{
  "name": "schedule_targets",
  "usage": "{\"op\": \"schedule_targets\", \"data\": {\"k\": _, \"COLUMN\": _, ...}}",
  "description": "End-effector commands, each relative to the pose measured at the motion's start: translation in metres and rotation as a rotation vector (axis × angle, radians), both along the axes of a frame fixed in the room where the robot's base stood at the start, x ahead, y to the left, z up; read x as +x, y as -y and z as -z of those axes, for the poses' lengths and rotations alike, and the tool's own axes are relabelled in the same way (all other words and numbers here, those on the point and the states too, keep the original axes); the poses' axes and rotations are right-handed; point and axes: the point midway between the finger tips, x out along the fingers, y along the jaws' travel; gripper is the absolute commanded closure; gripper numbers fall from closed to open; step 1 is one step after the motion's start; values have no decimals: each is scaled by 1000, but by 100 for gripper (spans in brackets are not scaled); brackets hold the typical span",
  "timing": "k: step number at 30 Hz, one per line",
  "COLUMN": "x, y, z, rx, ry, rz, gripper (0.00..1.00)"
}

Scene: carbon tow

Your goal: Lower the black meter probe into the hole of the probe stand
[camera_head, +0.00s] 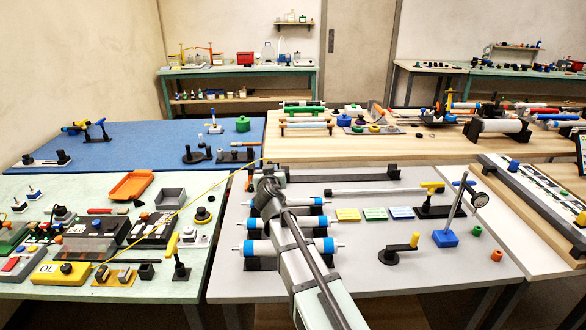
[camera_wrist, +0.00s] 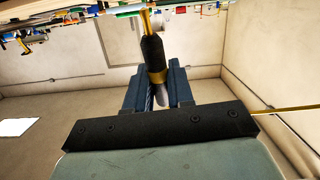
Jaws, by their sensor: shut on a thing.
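My gripper (camera_wrist: 156,78) is shut on the black meter probe (camera_wrist: 152,52) in the wrist view. The probe has a black grip, a gold band and a gold end pointing to the top of the picture. It stands a little tilted between the blue-grey fingers. A thin yellow lead (camera_head: 190,203) runs from this end towards the yellow meter (camera_head: 62,272) on the left table. I cannot pick out the probe stand for sure.
Blue-capped white rollers (camera_head: 259,248) lie under and beside my arm. A long dark bar (camera_head: 340,174) lies at the back. The grey table's front right is mostly clear.

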Motion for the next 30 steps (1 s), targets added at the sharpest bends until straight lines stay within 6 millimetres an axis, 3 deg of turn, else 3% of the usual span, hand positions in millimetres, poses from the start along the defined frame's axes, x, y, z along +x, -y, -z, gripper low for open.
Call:
{"op": "schedule_targets", "data": {"k": 1, "x": 4, "y": -18, "z": 3, "rx": -2, "ry": 3, "rz": 2, "gripper": 100}}
{"op": "schedule_targets", "data": {"k": 8, "x": 5, "y": -92, "z": 14, "rx": 7, "ry": 28, "rz": 30, "gripper": 100}}
{"op": "schedule_targets", "data": {"k": 17, "x": -8, "y": -195, "z": 22, "rx": 21, "ry": 64, "rz": 59, "gripper": 100}}
{"op": "schedule_targets", "data": {"k": 23, "x": -31, "y": -261, "z": 26, "rx": 28, "ry": 86, "rz": 69, "gripper": 100}}
{"op": "schedule_targets", "data": {"k": 30, "x": -80, "y": -322, "z": 32, "rx": 38, "ry": 113, "rz": 83, "gripper": 100}}
